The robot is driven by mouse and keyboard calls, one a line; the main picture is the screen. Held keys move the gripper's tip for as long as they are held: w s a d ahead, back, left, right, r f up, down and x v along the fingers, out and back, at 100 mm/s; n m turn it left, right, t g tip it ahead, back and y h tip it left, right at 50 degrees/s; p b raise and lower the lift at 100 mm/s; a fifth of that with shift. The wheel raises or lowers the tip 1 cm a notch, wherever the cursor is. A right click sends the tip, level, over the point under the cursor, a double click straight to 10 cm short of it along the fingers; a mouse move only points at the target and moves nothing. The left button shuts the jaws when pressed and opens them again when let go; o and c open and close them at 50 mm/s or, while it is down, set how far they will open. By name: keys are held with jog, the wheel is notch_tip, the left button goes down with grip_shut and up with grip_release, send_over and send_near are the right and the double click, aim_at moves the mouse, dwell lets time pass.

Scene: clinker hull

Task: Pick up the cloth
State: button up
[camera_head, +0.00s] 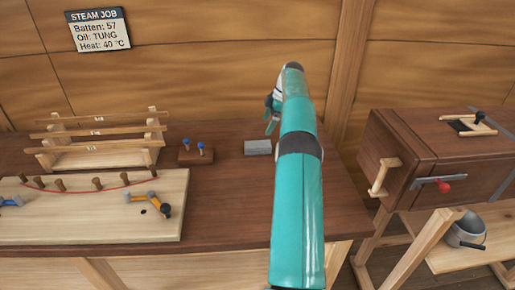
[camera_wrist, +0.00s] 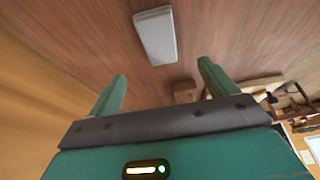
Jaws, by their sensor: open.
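The cloth (camera_head: 258,147) looks like a small folded grey pad lying flat near the back of the brown bench, just left of my arm. In the wrist view the grey cloth (camera_wrist: 156,35) lies on the wood beyond my fingertips, near the top of the picture. My gripper (camera_wrist: 162,82) has its two teal fingers spread wide, with nothing between them. It is apart from the cloth. In the head view my gripper (camera_head: 272,113) is partly hidden behind my own teal arm, above the bench and close to the cloth's right side.
A small block with blue-topped pegs (camera_head: 195,153) stands left of the cloth. A rack of battens (camera_head: 97,140) and a pegged board (camera_head: 90,210) fill the bench's left. A wooden steam box (camera_head: 430,160) stands right, with a metal pot (camera_head: 465,230) below. Bare bench (camera_head: 230,200) lies in front.

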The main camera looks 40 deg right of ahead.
aim_at(257, 144)
jog(key=x, duration=1.1)
jog(key=shift+d, duration=0.1)
jog(key=shift+f, duration=0.25)
dwell(0.4)
jog(key=c, duration=1.1)
